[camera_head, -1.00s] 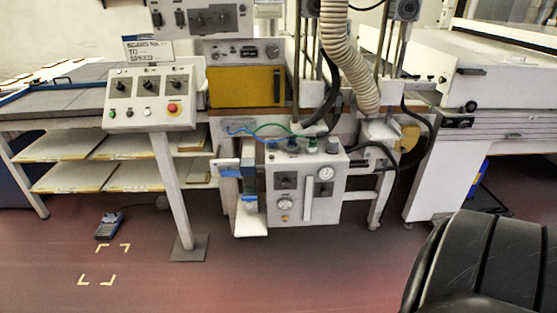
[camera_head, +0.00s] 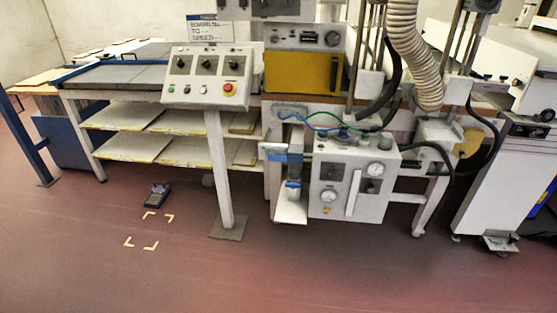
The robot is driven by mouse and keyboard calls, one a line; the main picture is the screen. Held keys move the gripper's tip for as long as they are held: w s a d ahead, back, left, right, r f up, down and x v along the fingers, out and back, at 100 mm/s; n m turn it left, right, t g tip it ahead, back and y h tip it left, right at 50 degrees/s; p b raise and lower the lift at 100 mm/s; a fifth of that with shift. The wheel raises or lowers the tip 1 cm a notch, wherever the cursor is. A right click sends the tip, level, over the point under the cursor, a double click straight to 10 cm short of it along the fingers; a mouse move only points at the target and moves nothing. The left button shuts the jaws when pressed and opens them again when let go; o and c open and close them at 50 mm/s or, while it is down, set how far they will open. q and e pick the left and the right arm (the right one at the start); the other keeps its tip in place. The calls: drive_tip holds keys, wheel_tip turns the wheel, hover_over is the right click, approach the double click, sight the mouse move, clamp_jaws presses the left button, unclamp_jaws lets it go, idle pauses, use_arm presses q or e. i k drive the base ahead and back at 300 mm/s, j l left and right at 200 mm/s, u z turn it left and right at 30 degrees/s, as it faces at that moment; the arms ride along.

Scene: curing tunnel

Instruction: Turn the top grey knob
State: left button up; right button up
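The white control box (camera_head: 321,206) stands below the middle of the machine, with gauges and knobs on its front. I cannot tell for certain which knob is the top grey one. Neither of my grippers is in view.
A pedestal console (camera_head: 207,92) with dark knobs and a red button stands left of the box. A flexible hose (camera_head: 403,45) hangs above it. The front floor is clear.

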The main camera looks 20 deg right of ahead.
sight(385, 141)
drive_tip(key=z, duration=1.3)
drive_tip(key=i+z, duration=0.1)
drive_tip(key=i, duration=0.2)
